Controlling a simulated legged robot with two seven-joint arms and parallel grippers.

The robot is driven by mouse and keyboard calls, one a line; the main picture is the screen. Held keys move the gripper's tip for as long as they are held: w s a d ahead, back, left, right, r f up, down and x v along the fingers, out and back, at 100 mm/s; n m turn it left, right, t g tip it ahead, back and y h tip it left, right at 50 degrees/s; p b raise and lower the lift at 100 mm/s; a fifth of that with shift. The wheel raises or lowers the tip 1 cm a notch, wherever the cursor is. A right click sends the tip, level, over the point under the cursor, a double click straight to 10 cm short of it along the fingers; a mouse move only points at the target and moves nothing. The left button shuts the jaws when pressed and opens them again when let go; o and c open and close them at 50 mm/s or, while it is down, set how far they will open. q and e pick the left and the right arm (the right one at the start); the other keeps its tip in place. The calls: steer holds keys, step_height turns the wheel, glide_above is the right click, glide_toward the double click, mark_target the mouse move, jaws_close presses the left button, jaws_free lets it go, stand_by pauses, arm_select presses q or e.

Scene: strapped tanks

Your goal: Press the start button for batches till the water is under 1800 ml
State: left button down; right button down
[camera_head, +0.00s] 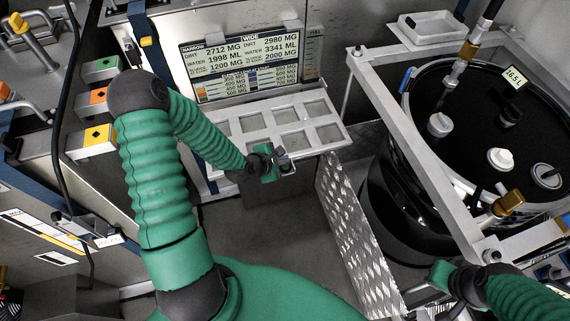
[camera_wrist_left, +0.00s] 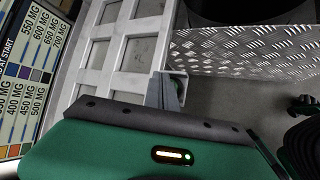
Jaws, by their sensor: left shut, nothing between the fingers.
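The display screen (camera_head: 240,68) stands at the top middle. Its NARROW column reads 2712 MG dirt and 1998 ML, and its WIDE column reads 2980 MG dirt and 3341 ML. Part of it also shows in the left wrist view (camera_wrist_left: 25,70). My left gripper (camera_head: 284,163) is shut and empty by the white rack's front edge, right of the buttons. My right gripper (camera_head: 440,274) is at the lower right; its fingers are unclear.
The white rack (camera_head: 262,123) with square openings lies below the screen. A black round tank (camera_head: 440,95) with a label reading 16.5L stands in a white frame at the right. A diamond-plate metal panel (camera_head: 350,230) stands between. Black hoses hang at the left.

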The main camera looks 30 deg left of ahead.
arm_select(q)
steer(key=shift+d, duration=0.15)
stand_by(0.3)
steer(key=shift+f, duration=0.35)
steer(key=shift+f, duration=0.45)
stand_by(0.6)
steer(key=shift+r+p, duration=0.8)
steer(key=shift+r, duration=0.15)
